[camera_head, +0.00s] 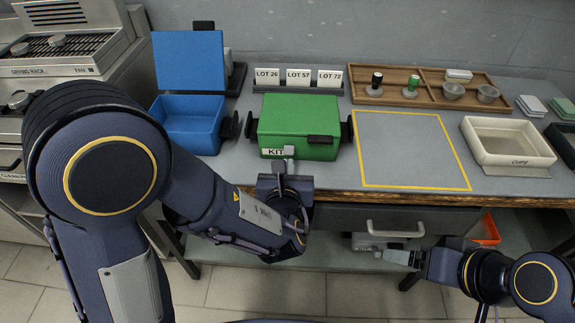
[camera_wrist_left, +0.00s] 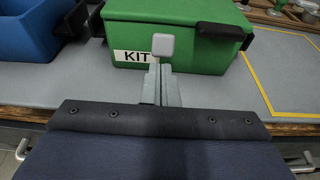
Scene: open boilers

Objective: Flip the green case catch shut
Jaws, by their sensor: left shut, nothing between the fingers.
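The green case (camera_head: 298,118) stands on the workbench with its lid down and a KIT label on its front. Its black catch (camera_head: 320,139) is at the front lid edge, right of the label. The catch also shows in the left wrist view (camera_wrist_left: 221,32), where it appears to stick out from the front. My left gripper (camera_head: 289,152) is shut and empty in front of the case, by the label's right end and left of the catch. I cannot tell whether its pale tip (camera_wrist_left: 163,45) touches the case. My right gripper (camera_head: 380,254) is low at the right, below the bench top, away from the case.
An open blue case (camera_head: 190,123) stands left of the green one. Lot cards (camera_head: 298,77) stand behind it. A yellow-outlined area (camera_head: 410,150) at right is clear. Beyond are a cream tray (camera_head: 510,162) and a wooden tray (camera_head: 425,98). A drawer handle (camera_head: 395,230) juts out below the bench edge.

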